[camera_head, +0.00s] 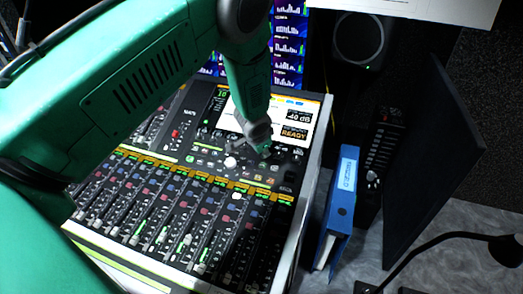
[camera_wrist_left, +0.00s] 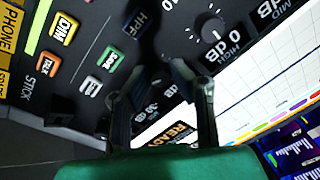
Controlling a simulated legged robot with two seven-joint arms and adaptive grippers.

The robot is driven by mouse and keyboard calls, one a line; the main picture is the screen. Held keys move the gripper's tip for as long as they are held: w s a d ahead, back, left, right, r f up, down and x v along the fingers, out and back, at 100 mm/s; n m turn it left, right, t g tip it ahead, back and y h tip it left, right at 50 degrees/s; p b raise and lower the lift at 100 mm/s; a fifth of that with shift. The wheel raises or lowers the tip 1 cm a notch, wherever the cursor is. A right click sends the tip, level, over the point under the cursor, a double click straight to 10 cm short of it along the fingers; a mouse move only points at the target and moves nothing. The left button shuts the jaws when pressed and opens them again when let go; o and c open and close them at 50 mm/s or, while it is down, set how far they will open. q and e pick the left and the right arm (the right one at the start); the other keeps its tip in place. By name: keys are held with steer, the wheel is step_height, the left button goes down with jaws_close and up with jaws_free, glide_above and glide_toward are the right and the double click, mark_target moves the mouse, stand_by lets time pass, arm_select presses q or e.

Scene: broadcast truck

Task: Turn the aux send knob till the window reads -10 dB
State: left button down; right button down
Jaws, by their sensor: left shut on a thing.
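The mixing console (camera_head: 180,200) stands below my left arm, with a screen (camera_head: 235,122) at its back right. The dark window (camera_head: 298,117) beside the screen appears to read -40 dB, above a box reading READY (camera_head: 295,132). My left gripper (camera_head: 270,156) is down at the panel just below the window. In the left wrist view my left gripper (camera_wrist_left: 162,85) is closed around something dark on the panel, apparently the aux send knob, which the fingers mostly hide. Its pointer cannot be made out. My right gripper is not in view.
Another knob (camera_wrist_left: 208,30), with HIGH printed near it, sits close to the fingers. Lit buttons (camera_wrist_left: 113,58) lie left of them. A blue binder (camera_head: 342,200) stands right of the console, and a black lamp (camera_head: 450,238) at lower right.

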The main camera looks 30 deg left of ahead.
arm_select(q)
steer(key=shift+m, duration=0.4)
steer(key=c, duration=1.7)
jaws_free()
steer(key=shift+r, duration=0.1)
steer(key=shift+r, duration=0.25)
steer(key=v, duration=1.1)
steer(key=shift+s+d, duration=0.1)
steer(key=shift+s, duration=0.1)
